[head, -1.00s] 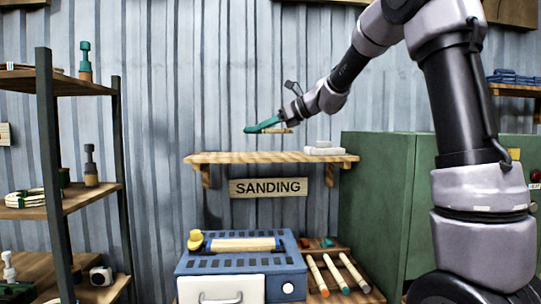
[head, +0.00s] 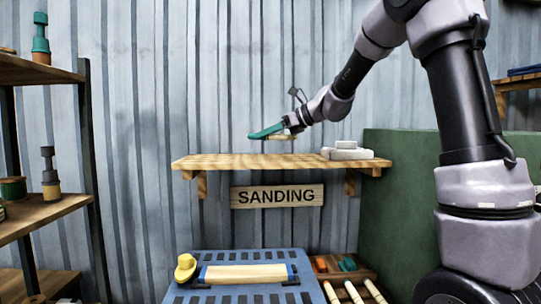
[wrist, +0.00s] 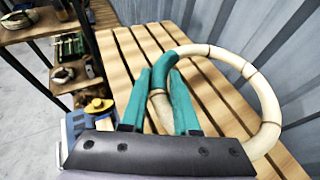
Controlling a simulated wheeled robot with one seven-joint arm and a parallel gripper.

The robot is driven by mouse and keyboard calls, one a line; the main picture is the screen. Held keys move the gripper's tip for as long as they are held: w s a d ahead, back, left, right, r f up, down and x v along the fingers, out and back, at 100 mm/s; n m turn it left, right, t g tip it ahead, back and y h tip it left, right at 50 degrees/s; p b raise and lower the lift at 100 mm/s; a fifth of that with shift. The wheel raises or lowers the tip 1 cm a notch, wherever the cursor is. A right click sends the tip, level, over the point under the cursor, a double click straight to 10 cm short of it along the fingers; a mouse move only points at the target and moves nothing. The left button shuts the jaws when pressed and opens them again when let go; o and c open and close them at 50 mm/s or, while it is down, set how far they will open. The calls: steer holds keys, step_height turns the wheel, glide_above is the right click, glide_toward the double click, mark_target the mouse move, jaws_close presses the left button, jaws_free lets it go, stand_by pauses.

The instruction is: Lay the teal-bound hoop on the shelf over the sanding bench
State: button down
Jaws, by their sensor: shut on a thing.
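The hoop (wrist: 268,95) is a pale cane ring with thin dark bands and a teal-bound stretch near my fingertips. My gripper (wrist: 160,84) has teal fingers and is shut on the hoop, with cane showing between them. In the wrist view the slatted wooden shelf (wrist: 121,58) lies below the hoop. In the head view my gripper (head: 254,135) is above the shelf (head: 250,161), and the hoop shows only as a thin pale edge (head: 283,138). A clear gap separates the hoop from the shelf.
White folded-looking blocks (head: 346,152) sit at the shelf's right end; its left and middle are bare. Below are the SANDING sign (head: 277,195) and blue sanding bench (head: 245,292). A green cabinet (head: 405,200) stands right, a rack (head: 45,212) left.

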mark_target(266, 161)
step_height(266, 161, down, 6)
steer(key=shift+f, duration=0.1)
steer(key=c, duration=0.6)
jaws_free()
steer(key=v, duration=1.1)
steer(key=shift+s+d, duration=0.15)
steer(key=shift+d, duration=0.05)
steer(key=shift+s+d+r, duration=0.15)
steer(key=shift+s+r, duration=0.05)
steer(key=s+d+f+n+h, duration=0.1)
steer(key=s+d+n+h, duration=0.2)
steer(key=s+n, duration=0.3)
steer(key=s+d+f+n+h, duration=0.2)
steer(key=s+n, duration=0.5)
steer(key=s, duration=0.4)
steer(key=s+d+f+n+t+h, duration=0.1)
steer(key=s+d+n+h, duration=0.4)
steer(key=s, duration=0.3)
steer(key=shift+s+d+f+n, duration=0.2)
steer(key=shift+f+n, duration=0.05)
steer(key=shift+n, duration=0.45)
